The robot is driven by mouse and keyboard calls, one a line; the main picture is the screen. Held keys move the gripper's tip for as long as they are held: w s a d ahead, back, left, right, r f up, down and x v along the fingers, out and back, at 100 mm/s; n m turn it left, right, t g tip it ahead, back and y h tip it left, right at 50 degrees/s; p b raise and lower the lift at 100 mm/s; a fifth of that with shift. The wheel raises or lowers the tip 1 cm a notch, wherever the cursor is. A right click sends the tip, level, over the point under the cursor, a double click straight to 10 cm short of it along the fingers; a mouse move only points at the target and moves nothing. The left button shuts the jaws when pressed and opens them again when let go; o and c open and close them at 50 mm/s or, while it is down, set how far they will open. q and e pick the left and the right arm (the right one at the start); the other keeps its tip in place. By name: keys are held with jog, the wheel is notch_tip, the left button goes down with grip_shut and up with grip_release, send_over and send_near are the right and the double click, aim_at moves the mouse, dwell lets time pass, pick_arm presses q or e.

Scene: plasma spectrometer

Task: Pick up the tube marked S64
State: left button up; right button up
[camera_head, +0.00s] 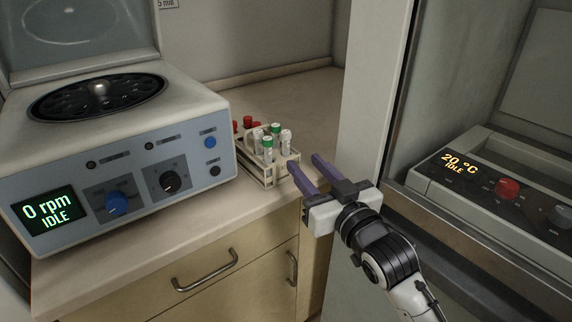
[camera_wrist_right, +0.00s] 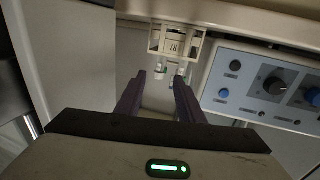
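Several tubes stand upright in a pale rack (camera_head: 270,182) on the counter, and the marking S64 cannot be read on any. Two have green caps: one at the front (camera_head: 267,142) and one behind it (camera_head: 275,128). A white-capped tube (camera_head: 286,134) stands on the right, and red-capped tubes (camera_head: 248,121) stand at the back left. My right gripper (camera_head: 304,160) is open and empty, its purple fingers pointing at the rack from the right front, apart from the tubes. In the right wrist view the rack (camera_wrist_right: 176,42) and tubes show beyond the fingertips (camera_wrist_right: 160,79). My left gripper is not in view.
A centrifuge (camera_head: 130,150) reading "0 rpm IDLE", lid raised, stands left of the rack. A pale wall panel (camera_head: 368,90) rises to the right. Beyond it is a device (camera_head: 490,195) reading "20 °C IDLE". The counter (camera_head: 300,95) behind the rack is clear.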

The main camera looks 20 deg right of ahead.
aim_at(287, 144)
jog(key=w, duration=0.5)
jog(key=w+a, duration=0.1)
jog(key=w, duration=0.2)
jog(key=shift+c, duration=0.3)
jog(key=shift+r, duration=0.1)
grip_shut()
